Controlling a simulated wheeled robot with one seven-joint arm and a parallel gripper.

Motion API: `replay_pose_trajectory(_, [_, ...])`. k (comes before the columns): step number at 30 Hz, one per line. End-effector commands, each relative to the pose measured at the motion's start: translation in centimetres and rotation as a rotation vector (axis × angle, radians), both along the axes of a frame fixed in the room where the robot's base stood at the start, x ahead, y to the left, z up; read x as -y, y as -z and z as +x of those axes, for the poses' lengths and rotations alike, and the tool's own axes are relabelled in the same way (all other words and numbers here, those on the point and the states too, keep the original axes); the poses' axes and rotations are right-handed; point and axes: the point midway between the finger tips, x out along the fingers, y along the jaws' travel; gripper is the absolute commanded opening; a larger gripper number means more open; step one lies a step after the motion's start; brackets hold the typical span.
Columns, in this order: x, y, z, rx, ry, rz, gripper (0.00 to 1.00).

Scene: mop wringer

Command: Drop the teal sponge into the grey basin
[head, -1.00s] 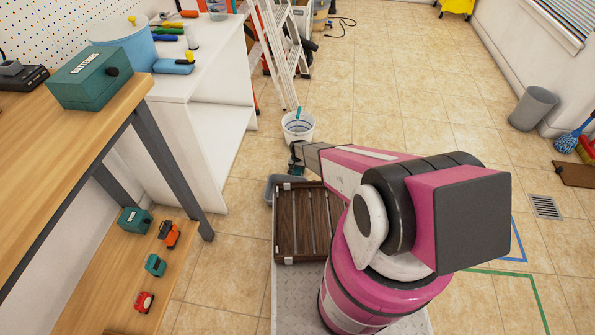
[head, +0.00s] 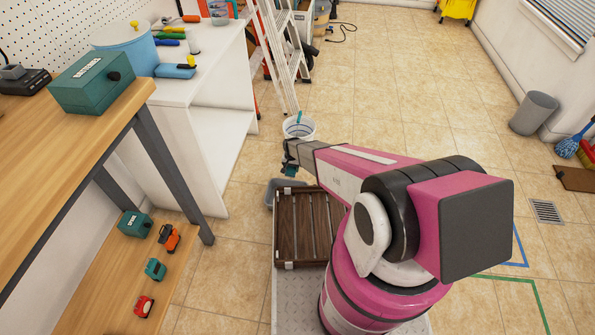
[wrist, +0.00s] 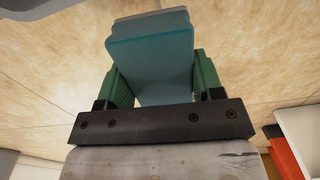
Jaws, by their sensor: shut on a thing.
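The teal sponge (wrist: 152,68) is held between the two green fingers of my gripper (wrist: 160,85) in the wrist view. The gripper is shut on it, and it sticks out past the fingertips. In the head view my gripper (head: 290,170) is small, with a bit of teal at its tip. The grey basin (head: 270,194) is low on the floor side, just below and left of the gripper in the picture. The brown slatted rack and my arm hide part of it. The sponge appears above the basin's far edge; the exact height gap is unclear.
A brown slatted rack (head: 303,225) lies right beside the basin. A white bucket (head: 299,128) with a teal-handled tool stands just beyond the gripper. A white workbench (head: 206,110) and a stepladder (head: 283,60) are to the left and behind. Tiled floor is open to the right.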

Motion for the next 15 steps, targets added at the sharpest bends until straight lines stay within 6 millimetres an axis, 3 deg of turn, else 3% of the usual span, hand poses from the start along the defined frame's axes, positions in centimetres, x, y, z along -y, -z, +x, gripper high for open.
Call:
replay_pose_trajectory(6, [-4.1,-2.7,-1.6,0.001,-0.002,0.000,0.39])
replay_pose_trajectory(15, [-7.0,-4.5,-2.5,0.000,0.000,0.000,0.39])
